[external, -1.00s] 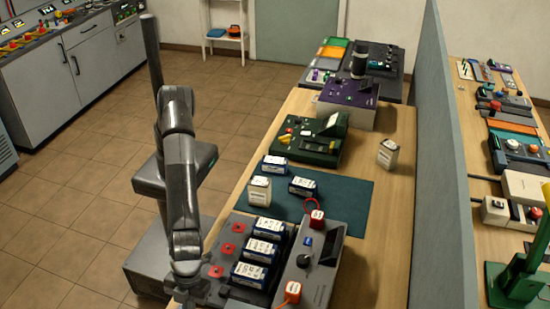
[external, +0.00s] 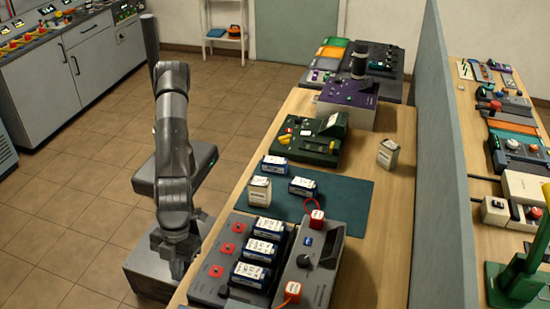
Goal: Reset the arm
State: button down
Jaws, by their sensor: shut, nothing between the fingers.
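My gripper (external: 178,268) is at the lower end of my dark grey arm (external: 172,150), at the left edge of the wooden table, beside the battery dock. It is small in the picture and partly hidden by my wrist. Its fingers look closed, with nothing seen in them. The arm is folded, with its elbow high and its forearm hanging down, clear of the objects on the table.
A grey dock (external: 211,270) holds several blue-and-white batteries, beside a grey tester (external: 312,262) with red-orange connectors. Batteries lie on the teal mat (external: 345,200). A green device (external: 312,142) stands behind. A tall partition (external: 440,150) borders the table's right. Floor on the left is free.

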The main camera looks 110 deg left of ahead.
jog(key=shift+s+a+r, duration=0.1)
jog(key=shift+r, duration=0.15)
dwell(0.4)
jog(key=w+a+r+n+t, duration=0.1)
jog(key=a+r+n, duration=0.2)
jog(key=a, duration=0.8)
jog(key=w+a+r+n+t+y, duration=0.1)
jog(key=w+a+r+n, duration=0.2)
jog(key=a, duration=0.8)
jog(key=a+r+n+t, duration=0.15)
jog(key=a+r, duration=0.25)
jog(key=a, duration=0.7)
jog(key=s+a+f+n, duration=0.1)
jog(key=s+a+n, duration=0.2)
jog(key=s+a, duration=0.2)
jog(key=s+a+f+n+t+y, duration=0.1)
jog(key=s+a+n, duration=0.3)
jog(key=a, duration=0.8)
jog(key=s+a+f+n+t+y, duration=0.1)
jog(key=s+a+f+n, duration=0.2)
jog(key=s+a, duration=0.3)
jog(key=shift+s+a+n, duration=0.3)
jog(key=shift+a+n, duration=0.05)
jog(key=shift+a, duration=0.8)
jog(key=c, duration=2.1)
grip_release()
jog(key=shift+c, duration=0.2)
